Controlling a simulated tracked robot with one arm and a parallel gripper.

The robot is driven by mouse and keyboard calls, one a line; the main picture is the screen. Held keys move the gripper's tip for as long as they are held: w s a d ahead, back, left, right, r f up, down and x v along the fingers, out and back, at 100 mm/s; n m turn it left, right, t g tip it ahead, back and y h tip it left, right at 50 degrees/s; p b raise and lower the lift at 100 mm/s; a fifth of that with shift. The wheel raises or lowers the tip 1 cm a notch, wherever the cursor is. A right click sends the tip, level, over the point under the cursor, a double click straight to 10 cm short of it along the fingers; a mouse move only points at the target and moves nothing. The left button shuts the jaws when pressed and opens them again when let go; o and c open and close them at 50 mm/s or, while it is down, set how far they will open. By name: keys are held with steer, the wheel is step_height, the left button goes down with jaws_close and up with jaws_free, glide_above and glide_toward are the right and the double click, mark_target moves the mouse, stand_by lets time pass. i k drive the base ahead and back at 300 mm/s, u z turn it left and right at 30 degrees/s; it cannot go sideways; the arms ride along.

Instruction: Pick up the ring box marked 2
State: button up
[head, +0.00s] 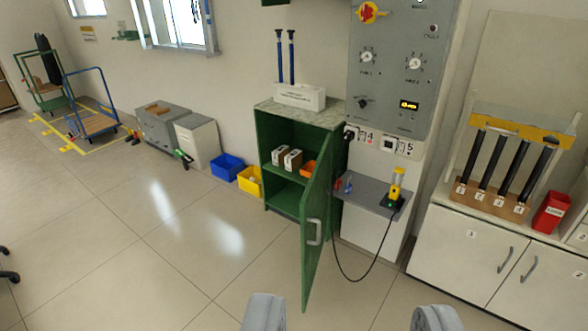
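Two small white and brown boxes stand side by side on the upper shelf of an open green cabinet (283,215). They are the left box (279,156) and the right box (293,160). They look like ring boxes, but their marks are too small to read. An orange item (308,169) lies to their right, partly hidden by the cabinet door. My gripper (349,314) is open and empty at the bottom edge, well short of the cabinet, its two grey fingers wide apart.
The green cabinet door (316,240) stands open toward me. Right of it are a grey shelf (372,195) with a yellow device and a hanging cable. White cupboards (470,250) carry a rack of black rods. Blue (228,167) and yellow bins stand left; the floor before them is clear.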

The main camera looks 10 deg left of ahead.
mark_target(293, 160)
steer(key=u, duration=0.4)
steer(key=i, duration=0.55)
steer(key=u, duration=0.9)
steer(key=i, duration=1.35)
steer(key=u, duration=0.55)
steer(key=i, duration=1.25)
steer(key=z, duration=0.4)
steer(key=i, duration=1.2)
steer(key=z, duration=1.2)
steer(key=i, duration=0.9)
steer(key=z, duration=0.65)
steer(key=k, duration=0.75)
steer(key=z, duration=0.2)
